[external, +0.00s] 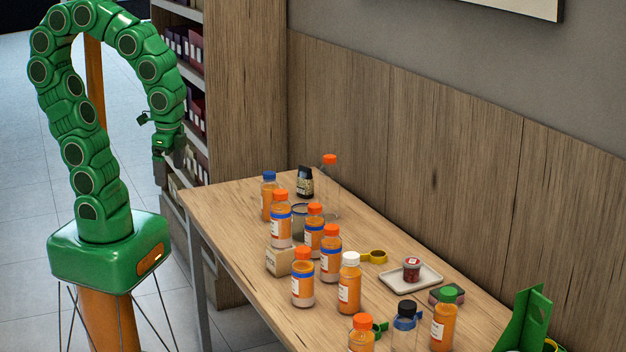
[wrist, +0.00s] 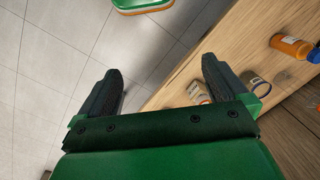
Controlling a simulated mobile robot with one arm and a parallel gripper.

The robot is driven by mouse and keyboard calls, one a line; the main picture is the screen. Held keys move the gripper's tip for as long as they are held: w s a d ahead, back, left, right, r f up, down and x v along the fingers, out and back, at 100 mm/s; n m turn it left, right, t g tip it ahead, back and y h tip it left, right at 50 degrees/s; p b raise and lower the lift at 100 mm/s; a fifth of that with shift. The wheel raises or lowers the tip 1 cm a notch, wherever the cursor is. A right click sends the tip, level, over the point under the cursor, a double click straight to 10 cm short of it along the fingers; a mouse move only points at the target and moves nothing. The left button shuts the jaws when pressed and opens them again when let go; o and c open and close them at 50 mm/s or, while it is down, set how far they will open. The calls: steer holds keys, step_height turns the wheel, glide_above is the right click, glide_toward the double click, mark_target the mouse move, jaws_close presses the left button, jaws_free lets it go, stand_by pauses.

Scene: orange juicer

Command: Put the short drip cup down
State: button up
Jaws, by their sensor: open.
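My gripper (external: 167,163) hangs from the curved green arm beyond the left far end of the wooden table. In the wrist view its two dark fingers (wrist: 160,78) are wide apart with nothing between them. I cannot tell for sure which thing is the short drip cup. A grey round vessel (external: 299,212) stands among the bottles at the table's far part, partly hidden by an orange bottle. A small red-filled cup (external: 411,268) sits on a white tray (external: 424,276). Both are apart from my gripper.
Several orange juice bottles (external: 330,255) stand close together on the table (external: 235,215). A clear bottle with an orange cap (external: 330,190) and a dark jar (external: 305,183) stand at the back. A shelf (external: 235,90) rises behind my gripper. The table's left far corner is bare.

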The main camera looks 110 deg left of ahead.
steer(key=s+d+r, duration=0.1)
steer(key=s+d, duration=0.3)
steer(key=shift+s+r+m+g+h, duration=0.25)
steer(key=shift+r+m+g+h, duration=0.05)
steer(key=shift+r+g+h, duration=0.1)
stand_by(0.8)
